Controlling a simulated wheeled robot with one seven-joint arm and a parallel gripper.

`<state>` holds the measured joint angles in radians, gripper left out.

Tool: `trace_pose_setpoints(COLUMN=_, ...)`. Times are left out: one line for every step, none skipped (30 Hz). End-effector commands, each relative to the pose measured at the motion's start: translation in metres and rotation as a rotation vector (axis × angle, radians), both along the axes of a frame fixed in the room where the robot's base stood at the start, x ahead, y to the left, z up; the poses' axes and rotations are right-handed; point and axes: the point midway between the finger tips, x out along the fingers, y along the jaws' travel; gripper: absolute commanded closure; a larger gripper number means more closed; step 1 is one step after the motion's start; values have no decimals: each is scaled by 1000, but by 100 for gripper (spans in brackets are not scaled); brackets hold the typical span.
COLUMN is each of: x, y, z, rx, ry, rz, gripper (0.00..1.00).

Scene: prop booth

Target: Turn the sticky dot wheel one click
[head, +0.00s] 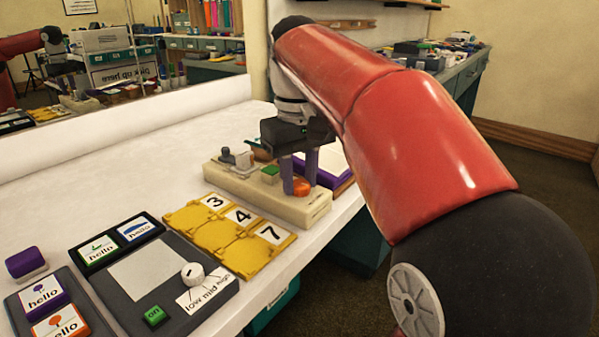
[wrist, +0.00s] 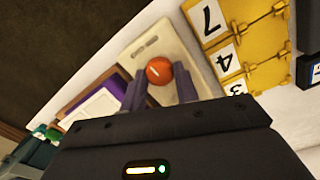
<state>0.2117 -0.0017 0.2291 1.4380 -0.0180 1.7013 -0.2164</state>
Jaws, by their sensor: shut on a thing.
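The orange wheel (head: 301,188), which I take for the sticky dot wheel, sits on top of a long cream block (head: 315,210), near its right end. It shows as a round orange shape in the wrist view (wrist: 159,70). My gripper (head: 299,182) points down over the block, with a purple-grey finger on either side of the wheel. In the wrist view, my gripper (wrist: 160,76) is shut on the wheel. The fingers hide part of it in the head view. Any mark showing its turn is too small to read.
A green button (head: 270,174) and grey parts share the block. Yellow plates (head: 218,235) numbered 3, 4 and 7 lie in front. A purple-edged tray (head: 335,172) stands close behind. A dark panel with a white knob (head: 192,274) is at front left.

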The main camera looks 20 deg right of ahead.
Motion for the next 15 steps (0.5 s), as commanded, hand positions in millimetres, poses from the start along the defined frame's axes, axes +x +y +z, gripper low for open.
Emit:
trace_pose_setpoints(x=0, y=0, z=2, rx=0, ry=0, rz=27, gripper=92)
trace_pose_setpoints(x=0, y=0, z=2, rx=0, ry=0, rz=46, gripper=92)
trace_pose_setpoints(x=0, y=1, z=3, rx=0, ry=0, rz=73, gripper=92)
trace_pose_setpoints(x=0, y=0, z=3, rx=0, ry=1, rz=96, gripper=92)
trace_pose_setpoints(x=-1, y=0, z=3, rx=0, ry=1, rz=120, gripper=92)
trace_pose_setpoints(x=0, y=0, z=3, rx=0, ry=1, rz=153, gripper=92)
trace_pose_setpoints(x=0, y=0, z=3, rx=0, ry=0, rz=179, gripper=92)
trace_pose_setpoints(x=0, y=0, z=3, rx=-1, ry=0, rz=206, gripper=92)
trace_pose_setpoints(x=-1, y=1, z=3, rx=0, ry=1, rz=245, gripper=92)
trace_pose_setpoints(x=-1, y=1, z=3, rx=0, ry=1, rz=273, gripper=92)
trace_pose_setpoints(x=-1, y=1, z=3, rx=0, ry=1, rz=301, gripper=92)
trace_pose_setpoints(x=0, y=1, z=3, rx=-1, ry=0, rz=340, gripper=92)
trace_pose_setpoints(x=0, y=0, z=3, rx=-1, ry=0, rz=368, gripper=92)
trace_pose_setpoints(x=-1, y=0, z=3, rx=-1, ry=0, rz=397, gripper=92)
trace_pose_setpoints(x=-1, y=1, z=3, rx=0, ry=0, rz=436, gripper=92)
